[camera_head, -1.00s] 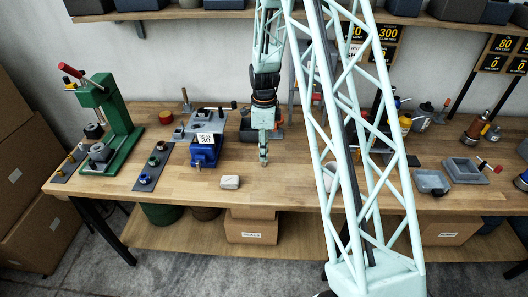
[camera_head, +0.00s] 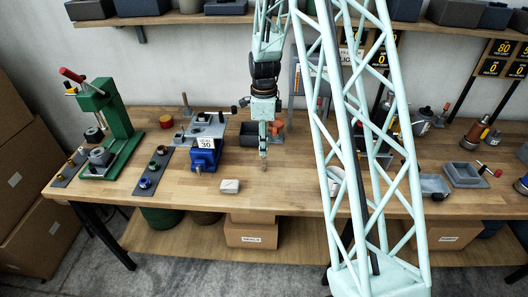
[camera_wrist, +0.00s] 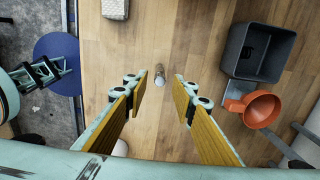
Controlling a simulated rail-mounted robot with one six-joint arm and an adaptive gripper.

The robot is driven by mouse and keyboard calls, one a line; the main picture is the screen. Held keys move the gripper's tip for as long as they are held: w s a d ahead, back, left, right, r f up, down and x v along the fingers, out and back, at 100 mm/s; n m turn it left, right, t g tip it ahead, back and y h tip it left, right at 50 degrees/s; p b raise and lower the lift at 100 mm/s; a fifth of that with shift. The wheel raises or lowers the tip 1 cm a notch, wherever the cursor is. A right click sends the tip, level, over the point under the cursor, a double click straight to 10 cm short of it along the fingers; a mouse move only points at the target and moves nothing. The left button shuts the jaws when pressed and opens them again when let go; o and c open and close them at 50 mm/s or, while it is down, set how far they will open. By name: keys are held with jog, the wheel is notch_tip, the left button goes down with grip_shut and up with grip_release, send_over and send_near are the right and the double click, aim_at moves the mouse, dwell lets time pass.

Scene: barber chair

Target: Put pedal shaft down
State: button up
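The pedal shaft appears to be the small pale metal cylinder (camera_wrist: 160,74) in the wrist view. It stands on the wooden bench, seen nearly end-on between and just beyond my fingertips, with clear gaps on both sides. My gripper (camera_wrist: 161,92) is open, its two yellow-padded fingers spread apart and empty.
A dark grey bin (camera_wrist: 242,65) and an orange cup (camera_wrist: 262,108) stand to the right in the wrist view. A white block (camera_head: 229,186) lies near the bench's front edge. A blue fixture (camera_head: 204,158) stands left of my gripper. The bench (camera_head: 295,190) has bare wood around my gripper.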

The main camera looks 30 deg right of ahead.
jog(key=shift+r, duration=3.4)
jog(key=s+a+r+n+t, duration=0.1)
jog(key=s+a+r+n, duration=0.55)
jog(key=s+r, duration=0.5)
jog(key=s+a+r+n+t, duration=0.1)
jog(key=s+a+r+n, duration=0.6)
jog(key=r, duration=0.7)
jog(key=s+a+r+n, duration=0.1)
jog(key=s+a+n, duration=0.1)
jog(key=s, duration=0.6)
jog(key=s+a+r+n+t, duration=0.1)
jog(key=s+a+r+n, duration=0.1)
jog(key=s+n, duration=0.3)
jog(key=s+a+r+n+t, duration=0.1)
jog(key=s+n, duration=0.3)
jog(key=s, duration=0.8)
jog(key=shift+a+r, duration=0.6)
jog(key=shift+a, duration=0.2)
